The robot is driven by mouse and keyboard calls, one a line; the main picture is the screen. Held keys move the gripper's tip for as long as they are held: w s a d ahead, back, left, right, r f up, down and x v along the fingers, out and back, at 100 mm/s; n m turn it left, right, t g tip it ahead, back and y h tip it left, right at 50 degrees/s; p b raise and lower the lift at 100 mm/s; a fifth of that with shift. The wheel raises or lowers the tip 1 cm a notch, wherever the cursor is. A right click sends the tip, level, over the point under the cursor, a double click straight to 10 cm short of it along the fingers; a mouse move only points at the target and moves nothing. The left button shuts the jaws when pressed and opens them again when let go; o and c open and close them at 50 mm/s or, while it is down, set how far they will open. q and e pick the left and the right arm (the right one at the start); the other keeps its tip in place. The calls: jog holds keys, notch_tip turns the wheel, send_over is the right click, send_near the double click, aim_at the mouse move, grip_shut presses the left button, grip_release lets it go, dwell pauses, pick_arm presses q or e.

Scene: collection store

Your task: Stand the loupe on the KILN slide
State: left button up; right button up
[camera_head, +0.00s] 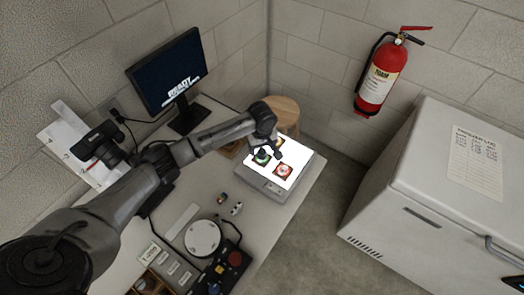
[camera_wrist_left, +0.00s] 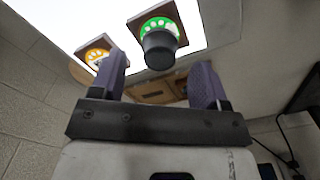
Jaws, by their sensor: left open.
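The loupe is a short black cylinder (camera_wrist_left: 160,48) in the left wrist view, upright on or right at the slide with the green picture (camera_wrist_left: 160,25). In the head view the green slide (camera_head: 261,158) lies on the lit light box (camera_head: 262,184), partly hidden by the loupe and my arm. A slide with a red picture (camera_head: 284,171) lies nearer the front, and one with an orange picture (camera_wrist_left: 97,56) lies farther back. I cannot read which slide is KILN. My left gripper (camera_head: 266,144) is open above the box, its fingers apart on either side of the loupe in the wrist view.
A monitor (camera_head: 168,72) stands at the back left of the desk. A round white plate (camera_head: 203,238), small parts and a control box (camera_head: 226,268) lie nearer. A wooden stool (camera_head: 284,112) is behind the light box. A white chest (camera_head: 440,190) stands right, across open floor.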

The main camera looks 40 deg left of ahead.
aim_at(262, 151)
pick_arm(q)
notch_tip(262, 151, up, 8)
jog(key=p, duration=0.1)
jog(key=s+d+f+m, duration=0.2)
jog(key=s+d+f, duration=0.1)
jog(key=s+d, duration=0.1)
jog(key=s+d+f+m, duration=0.3)
jog(key=s+d, duration=0.2)
jog(key=s+d+f+m+t+h, duration=0.1)
jog(key=s+d+f+m, duration=0.2)
jog(key=s+d+f, duration=0.1)
jog(key=shift+s+d, duration=0.25)
jog(key=shift+s, duration=0.5)
jog(key=s+m, duration=0.1)
jog(key=s, duration=0.2)
jog(key=s+d+m+t, duration=0.1)
jog(key=s, duration=0.3)
jog(key=s+d+m, duration=0.1)
jog(key=s, duration=0.2)
jog(key=shift+s+d+m+t+h, duration=0.1)
jog(key=shift+s+m+t+h, duration=0.05)
jog(key=shift+m+t+h, duration=0.2)
jog(key=s+a+r+m+y, duration=0.1)
jog(key=s+a+r+m, duration=0.1)
jog(key=s, duration=0.7)
jog(key=shift+s+a+r+t, duration=0.2)
jog(key=shift+a+r+t, duration=0.2)
jog(key=shift+r, duration=0.25)
jog(key=shift+d+y, duration=0.1)
jog(key=shift+y, duration=0.15)
